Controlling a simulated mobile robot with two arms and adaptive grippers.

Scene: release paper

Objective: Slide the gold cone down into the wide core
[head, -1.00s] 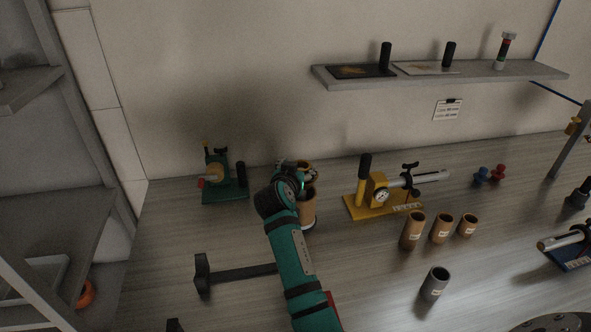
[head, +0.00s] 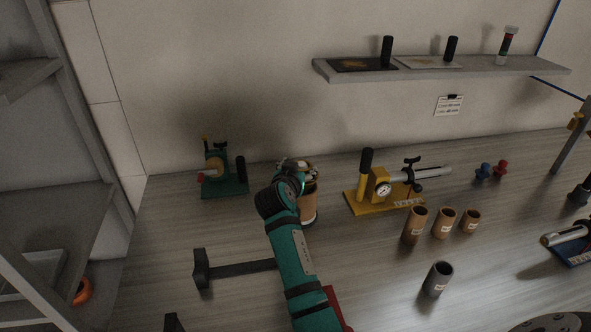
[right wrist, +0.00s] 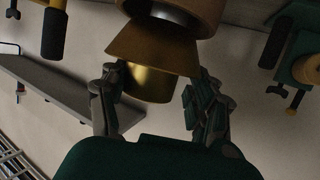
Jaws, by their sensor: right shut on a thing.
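My right gripper (head: 297,172) is at the top of the wide core (head: 309,208), a tan tube standing upright on the table. In the right wrist view my right gripper (right wrist: 152,80) is shut on the gold cone (right wrist: 150,83), with one finger on each side of its narrow end. The cone flares towards the wide core (right wrist: 203,14), whose rim and grey inside show at the top edge. The cone's wide end overlaps the mouth of the core; how deep it sits, I cannot tell. In the head view the gripper mostly hides the cone. My left gripper is not in view.
A green fixture (head: 224,182) stands left of the core, and a yellow fixture with a gauge (head: 381,189) stands right. Several smaller tubes, including a grey one (head: 437,279), stand at front right. A black bar (head: 235,271) lies at front left. A shelf (head: 440,73) hangs above.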

